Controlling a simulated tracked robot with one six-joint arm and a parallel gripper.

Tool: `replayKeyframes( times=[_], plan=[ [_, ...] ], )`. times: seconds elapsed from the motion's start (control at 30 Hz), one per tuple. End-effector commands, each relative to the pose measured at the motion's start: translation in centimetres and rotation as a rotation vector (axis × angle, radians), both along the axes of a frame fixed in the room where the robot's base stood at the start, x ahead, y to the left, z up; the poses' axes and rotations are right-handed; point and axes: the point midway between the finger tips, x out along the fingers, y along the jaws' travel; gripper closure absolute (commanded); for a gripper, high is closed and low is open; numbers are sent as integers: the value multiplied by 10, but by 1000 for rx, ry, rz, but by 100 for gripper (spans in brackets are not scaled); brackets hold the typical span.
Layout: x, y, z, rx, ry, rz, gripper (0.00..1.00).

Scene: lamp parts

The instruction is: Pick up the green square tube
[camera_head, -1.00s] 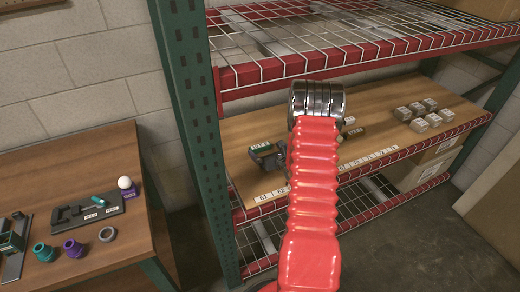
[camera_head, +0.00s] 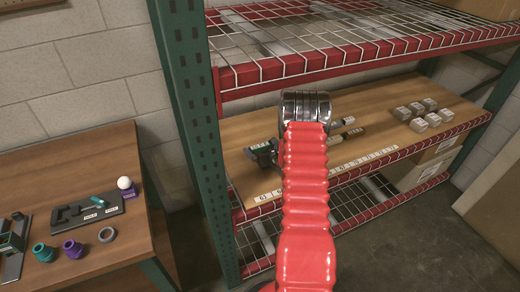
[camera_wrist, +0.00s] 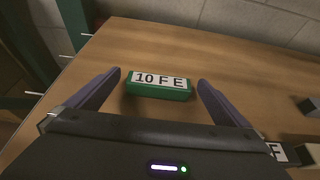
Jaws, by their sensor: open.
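The green square tube (camera_wrist: 158,88) lies on the wooden shelf board in the wrist view, its white label reading "10 F E" facing up. My gripper (camera_wrist: 160,77) is open, with one dark finger to the left of the tube and one to the right. Gaps show between the tube and both fingers, so it is not held. In the head view my red arm and dark gripper (camera_head: 263,155) are over the left part of the middle shelf, and the tube is too small there to make out clearly.
The middle shelf board (camera_head: 380,115) holds several pale labelled blocks (camera_head: 420,113) at right. A wire shelf (camera_head: 350,40) is above, and a green upright (camera_head: 190,130) stands left. A table (camera_head: 90,160) at left holds teal and purple parts.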

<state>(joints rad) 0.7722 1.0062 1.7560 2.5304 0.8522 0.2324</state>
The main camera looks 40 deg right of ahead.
Motion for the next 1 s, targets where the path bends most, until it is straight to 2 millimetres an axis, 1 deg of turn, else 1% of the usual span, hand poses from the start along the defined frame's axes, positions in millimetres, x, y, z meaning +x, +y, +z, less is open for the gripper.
replayKeyframes(
  times=[0.43,1.0],
  plan=[
    [0,1,0,-1,0,1,0],
    [0,1,0,-1,0,1,40]
  ],
)
